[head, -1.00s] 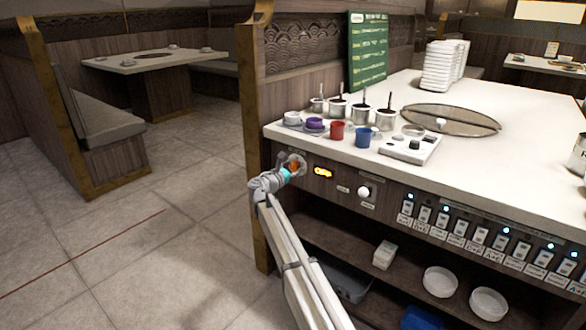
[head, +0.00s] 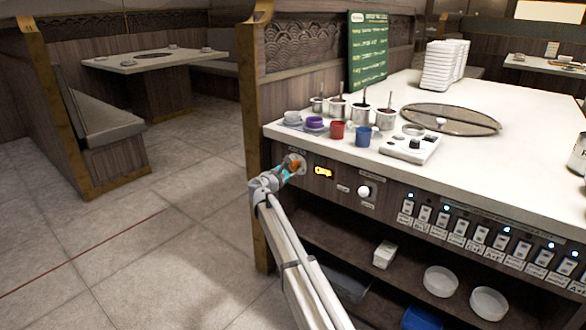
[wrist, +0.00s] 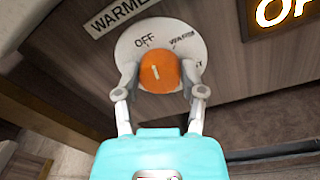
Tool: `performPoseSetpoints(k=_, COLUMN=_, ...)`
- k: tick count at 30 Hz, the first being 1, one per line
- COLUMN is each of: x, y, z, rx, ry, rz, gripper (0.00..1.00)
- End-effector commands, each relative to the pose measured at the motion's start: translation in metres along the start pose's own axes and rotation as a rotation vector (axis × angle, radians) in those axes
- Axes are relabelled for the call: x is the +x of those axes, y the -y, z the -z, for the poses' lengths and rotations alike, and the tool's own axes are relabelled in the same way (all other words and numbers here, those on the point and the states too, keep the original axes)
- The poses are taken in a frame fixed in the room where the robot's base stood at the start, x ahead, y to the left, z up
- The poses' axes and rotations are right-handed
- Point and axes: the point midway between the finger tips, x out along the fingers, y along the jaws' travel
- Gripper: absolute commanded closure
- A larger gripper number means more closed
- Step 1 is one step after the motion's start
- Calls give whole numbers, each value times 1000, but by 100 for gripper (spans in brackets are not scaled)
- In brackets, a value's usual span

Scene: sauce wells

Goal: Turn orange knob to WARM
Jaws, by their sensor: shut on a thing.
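The orange knob (wrist: 158,72) sits on a round white dial plate (wrist: 128,45) on the counter's wood front. OFF is printed at the plate's upper left, WARM at its upper right, and a partly hidden label at the right. The knob's short white mark points roughly up, tilted slightly toward OFF. My gripper (wrist: 160,80) is shut on the knob, one finger on each side. In the head view the knob (head: 295,165) is small and partly covered by my gripper (head: 292,168).
A lit orange display (head: 323,172) and a white knob (head: 364,192) are right of the dial. Several labelled switches (head: 480,236) follow. Cups and sauce pots stand on the counter (head: 480,165) above. An open shelf (head: 315,240) lies below. The floor at left is clear.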

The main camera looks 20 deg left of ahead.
Motion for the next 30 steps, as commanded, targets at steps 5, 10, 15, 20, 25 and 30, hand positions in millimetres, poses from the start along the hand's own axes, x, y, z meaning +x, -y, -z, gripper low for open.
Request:
performPoseSetpoints(k=5, x=1, y=1, z=0, rx=155, ry=10, rz=0, gripper=95)
performPoseSetpoints(k=10, x=1, y=2, z=1, rx=316, ry=19, rz=-2, gripper=95)
performPoseSetpoints(k=15, x=1, y=2, z=1, rx=474, ry=28, rz=-3, gripper=95)
performPoseSetpoints(k=20, x=1, y=2, z=1, rx=606, ry=35, rz=-4, gripper=95)
performPoseSetpoints(k=25, x=1, y=2, z=1, rx=711, ry=41, rz=-6, gripper=95)
performPoseSetpoints(k=30, x=1, y=2, z=1, rx=772, ry=44, rz=-6, gripper=95)
